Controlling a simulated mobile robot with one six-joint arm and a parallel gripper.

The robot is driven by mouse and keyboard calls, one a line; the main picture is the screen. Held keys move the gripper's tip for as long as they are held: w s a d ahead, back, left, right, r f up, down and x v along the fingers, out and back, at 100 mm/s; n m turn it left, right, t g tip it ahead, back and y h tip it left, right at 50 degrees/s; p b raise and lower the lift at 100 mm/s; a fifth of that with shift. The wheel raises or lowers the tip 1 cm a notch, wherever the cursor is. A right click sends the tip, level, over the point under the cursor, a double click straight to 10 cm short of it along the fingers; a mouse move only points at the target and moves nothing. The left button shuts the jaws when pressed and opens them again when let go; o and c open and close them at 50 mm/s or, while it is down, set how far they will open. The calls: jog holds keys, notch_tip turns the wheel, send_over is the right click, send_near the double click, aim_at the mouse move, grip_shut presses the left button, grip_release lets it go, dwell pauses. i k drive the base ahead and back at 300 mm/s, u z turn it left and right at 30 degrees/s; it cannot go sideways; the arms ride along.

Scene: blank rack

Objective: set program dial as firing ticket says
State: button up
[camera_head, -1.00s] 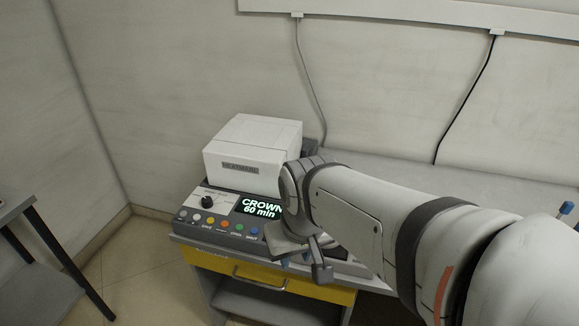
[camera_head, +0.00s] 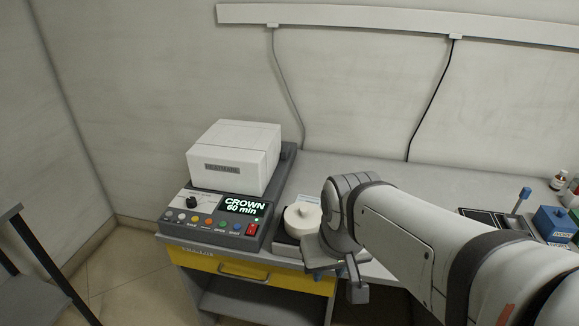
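The furnace (camera_head: 228,157) is a white box on a dark grey base at the left end of the bench. Its sloped front panel carries a black program dial (camera_head: 191,203), a row of coloured buttons, a red switch (camera_head: 252,229) and a lit display (camera_head: 243,207) reading "CROWN 60 min". The dial's pointer is too small to read. A pale slip (camera_head: 309,198) with unreadable print shows behind a white round lidded pot (camera_head: 302,217); I cannot tell if it is the firing ticket. My gripper (camera_head: 345,277) is right of the panel, apart from the dial; its fingers are unclear.
A yellow drawer (camera_head: 250,272) with a handle sits under the panel. Blue and green containers, a small bottle (camera_head: 558,180) and a dark tray (camera_head: 488,217) stand at the right. A dark-framed side table (camera_head: 35,270) is at far left. The space above the panel is clear.

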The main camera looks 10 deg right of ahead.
aim_at(191, 201)
jog(key=i, duration=0.4)
jog(key=z, duration=1.65)
jog(key=k, duration=1)
jog(key=u, duration=1.45)
jog(key=i, duration=0.45)
